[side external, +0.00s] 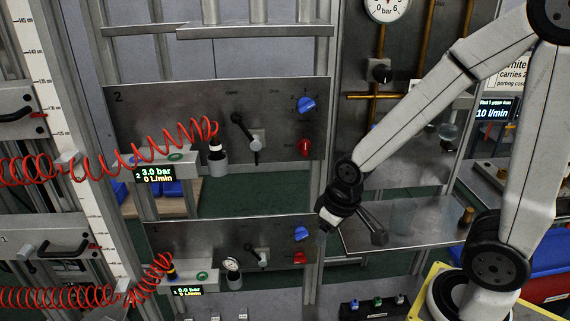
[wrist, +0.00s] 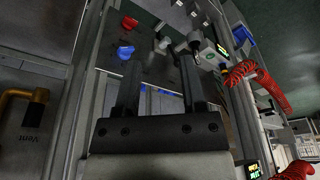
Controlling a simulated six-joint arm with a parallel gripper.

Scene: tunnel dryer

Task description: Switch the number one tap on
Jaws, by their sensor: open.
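The lower panel (side external: 212,238), marked 1, carries a small black tap lever (side external: 254,254) that slants from upper left to lower right. My gripper (side external: 376,233) is to the right of this panel, apart from the lever. In the wrist view my gripper (wrist: 160,70) has its two fingers spread with nothing between them. A red knob (wrist: 129,23) and blue knob (wrist: 125,52) show beyond; I cannot tell which panel they are on.
The upper panel (side external: 170,105), marked 2, has a similar black lever (side external: 243,130); its display (side external: 154,174) reads 3.0 bar. Red coiled hoses (side external: 130,145) hang at the left. A metal shelf (side external: 410,232) lies beneath and behind my gripper. Metal posts stand between the panels and shelf.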

